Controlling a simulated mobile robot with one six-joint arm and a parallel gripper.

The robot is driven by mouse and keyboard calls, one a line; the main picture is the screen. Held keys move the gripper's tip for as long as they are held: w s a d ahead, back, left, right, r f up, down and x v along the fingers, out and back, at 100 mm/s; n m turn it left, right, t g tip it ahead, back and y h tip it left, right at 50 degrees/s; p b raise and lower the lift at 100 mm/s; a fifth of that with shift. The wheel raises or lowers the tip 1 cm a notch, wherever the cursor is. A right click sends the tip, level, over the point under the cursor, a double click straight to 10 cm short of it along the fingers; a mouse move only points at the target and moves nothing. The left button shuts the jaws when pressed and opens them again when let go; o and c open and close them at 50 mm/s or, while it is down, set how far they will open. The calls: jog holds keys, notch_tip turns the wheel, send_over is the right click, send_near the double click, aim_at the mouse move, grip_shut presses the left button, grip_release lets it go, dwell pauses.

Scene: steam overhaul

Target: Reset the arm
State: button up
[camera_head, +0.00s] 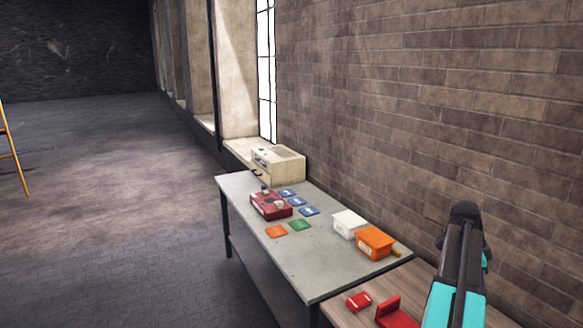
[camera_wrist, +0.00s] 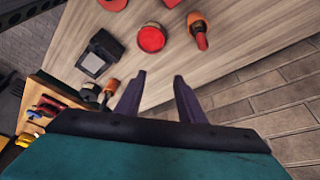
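My arm (camera_head: 460,265) rises at the right of the head view, dark with teal panels; its gripper end cannot be made out there. In the wrist view my gripper (camera_wrist: 158,88) shows two dark fingers that stand apart with nothing between them. They are over a wooden tabletop (camera_wrist: 240,45). Past the fingertips are a round red object (camera_wrist: 151,38) and an orange-handled tool (camera_wrist: 198,30), both apart from the fingers.
A grey table (camera_head: 330,275) holds a dark red box (camera_head: 270,205), blue, green and orange tiles, a white box (camera_head: 348,223) and an orange bin (camera_head: 375,243). A brick wall (camera_head: 450,110) runs along the right.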

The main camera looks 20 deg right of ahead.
jog(key=w+a+f+n+t, duration=0.1)
jog(key=w+a+f+n, duration=0.3)
jog(key=w+a+f, duration=0.4)
jog(key=w+a+f+n+t, duration=0.1)
jog(key=w+a+f+n, duration=0.2)
jog(key=w+a+n, duration=0.5)
jog(key=w+a+f+n, duration=0.1)
jog(key=w+a+f, duration=0.45)
jog(key=a, duration=0.45)
jog(key=a+f+n+y, duration=0.1)
jog(key=a+f+n, duration=0.4)
jog(key=a, duration=0.6)
jog(key=a+f+n+t+y, duration=0.1)
jog(key=a+f+n, duration=0.3)
jog(key=a, duration=0.8)
jog(key=a+f+n+y, duration=0.1)
jog(key=a+f+n, duration=0.4)
jog(key=a, duration=0.6)
jog(key=s+a+f+g+b, duration=0.1)
jog(key=s+f+g+b, duration=0.4)
jog(key=s+f, duration=2.1)
notch_tip(320, 180, down, 4)
jog(key=b, duration=0.6)
jog(key=shift+s+r, duration=0.25)
jog(key=shift+s, duration=0.1)
jog(key=shift+a, duration=0.1)
jog(key=shift+c, duration=0.5)
